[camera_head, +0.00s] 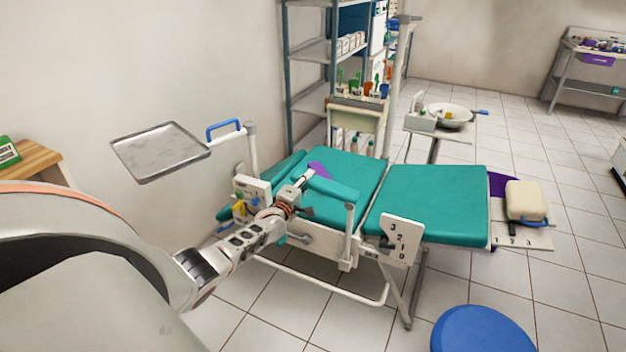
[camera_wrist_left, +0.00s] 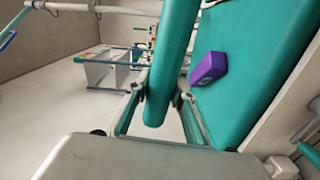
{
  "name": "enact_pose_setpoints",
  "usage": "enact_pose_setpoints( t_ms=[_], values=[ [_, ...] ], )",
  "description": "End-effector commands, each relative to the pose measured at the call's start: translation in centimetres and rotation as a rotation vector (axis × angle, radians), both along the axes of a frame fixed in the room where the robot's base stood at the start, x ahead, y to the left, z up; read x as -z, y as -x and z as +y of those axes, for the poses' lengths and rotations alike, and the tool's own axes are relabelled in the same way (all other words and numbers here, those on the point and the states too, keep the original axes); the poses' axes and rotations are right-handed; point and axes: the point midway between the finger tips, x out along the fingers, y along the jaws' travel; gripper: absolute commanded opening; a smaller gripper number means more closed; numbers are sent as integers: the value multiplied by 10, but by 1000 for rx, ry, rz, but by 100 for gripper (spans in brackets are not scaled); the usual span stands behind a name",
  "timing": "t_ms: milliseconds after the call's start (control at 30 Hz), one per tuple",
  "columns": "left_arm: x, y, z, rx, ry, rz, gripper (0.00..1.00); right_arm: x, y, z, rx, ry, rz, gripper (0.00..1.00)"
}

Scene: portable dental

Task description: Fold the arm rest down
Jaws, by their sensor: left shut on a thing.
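The teal arm rest (camera_head: 335,188) is a padded bar along the near side of the teal dental chair (camera_head: 430,200). A white post (camera_head: 349,230) stands under its right end. It looks raised above the seat and close to level. My left gripper (camera_head: 303,181) is at its left end, shut on it; the arm hides part of the contact. In the left wrist view a long teal pad, seemingly the arm rest (camera_wrist_left: 174,60), runs down the middle, with the chair's teal cushion (camera_wrist_left: 245,60) to its right. My right gripper is not in view.
A purple object (camera_head: 319,170) lies on the cushion beside the arm rest, and shows in the wrist view (camera_wrist_left: 208,68). A metal tray (camera_head: 160,150) and a blue handle (camera_head: 224,127) stand left. A numbered white plate (camera_head: 401,240) and a blue stool (camera_head: 483,330) are nearer.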

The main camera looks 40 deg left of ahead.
Motion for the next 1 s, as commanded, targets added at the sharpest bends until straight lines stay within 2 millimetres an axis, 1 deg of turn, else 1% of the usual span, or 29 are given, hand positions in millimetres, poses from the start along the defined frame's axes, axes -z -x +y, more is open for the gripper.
enact_pose_setpoints(
  t_ms=[33,200,467,800,833,867,900,1000],
  values=[
    [12,2,1,0,19,3,0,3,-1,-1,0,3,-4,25],
    [19,2,3,0,78,-14,0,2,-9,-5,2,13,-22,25],
    [22,1,2,2,115,-25,0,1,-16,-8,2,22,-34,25],
    [23,1,2,1,123,-24,0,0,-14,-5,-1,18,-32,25],
    [23,1,2,1,123,-24,28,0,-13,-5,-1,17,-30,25],
    [23,1,2,1,123,-24,36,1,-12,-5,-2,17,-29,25],
    [23,1,2,1,122,-24,40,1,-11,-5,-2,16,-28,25],
    [22,1,2,1,120,-26,40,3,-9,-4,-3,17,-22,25]
  ],
)
